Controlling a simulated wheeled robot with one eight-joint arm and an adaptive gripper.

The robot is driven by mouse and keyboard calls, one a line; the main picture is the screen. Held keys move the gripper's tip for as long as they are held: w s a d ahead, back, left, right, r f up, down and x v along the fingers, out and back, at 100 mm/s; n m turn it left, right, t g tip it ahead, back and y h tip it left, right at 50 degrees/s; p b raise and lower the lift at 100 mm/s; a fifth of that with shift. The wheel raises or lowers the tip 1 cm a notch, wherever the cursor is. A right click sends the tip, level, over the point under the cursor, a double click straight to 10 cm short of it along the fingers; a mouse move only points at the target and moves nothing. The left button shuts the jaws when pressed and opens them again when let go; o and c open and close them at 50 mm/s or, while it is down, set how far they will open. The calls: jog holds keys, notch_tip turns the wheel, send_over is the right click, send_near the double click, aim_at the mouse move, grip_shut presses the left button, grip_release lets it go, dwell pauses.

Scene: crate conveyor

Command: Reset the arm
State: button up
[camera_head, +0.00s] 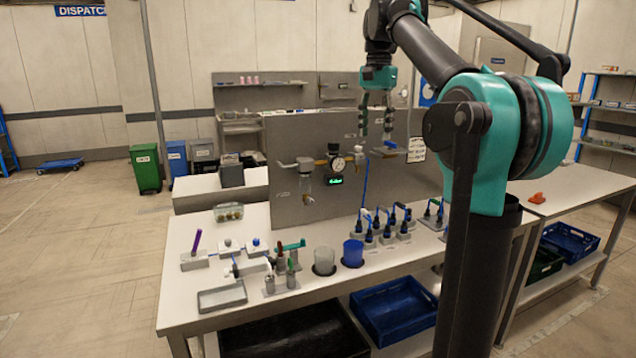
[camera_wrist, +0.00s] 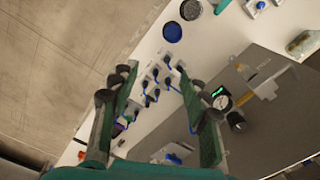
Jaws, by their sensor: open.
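My gripper (camera_head: 376,125) hangs fingers down, high above the back part of the white workbench (camera_head: 300,305), near the upper edge of the grey upright panel (camera_head: 410,175). Its two fingers are spread apart with nothing between them. In the wrist view the open fingers of my gripper (camera_wrist: 158,80) frame a group of black-and-blue parts on the bench far below. My teal and black arm is raised and bent at the right of the head view, hiding part of the bench and panel.
A gauge (camera_head: 338,163) with pipe fittings is mounted on the panel. A blue cup (camera_head: 353,250), a clear cup (camera_head: 324,261), a grey tray (camera_head: 222,297) and several small fixtures stand on the bench. A blue crate (camera_head: 393,310) is below. Open floor lies at left.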

jog(key=s+d+f+n+t, duration=0.1)
jog(key=s+f+n, duration=0.15)
jog(key=f, duration=1.05)
jog(key=s+d+f+n+t, duration=0.1)
jog(key=s+d+f+n, duration=0.15)
jog(key=f, duration=1.05)
jog(key=s+f+n+t, duration=0.2)
jog(key=s+f+n, duration=0.1)
jog(key=s+f, duration=1.5)
notch_tip(320, 180, down, 3)
jog(key=shift+s+d+f, duration=0.1)
jog(key=shift+s+d, duration=0.2)
jog(key=shift+d, duration=0.1)
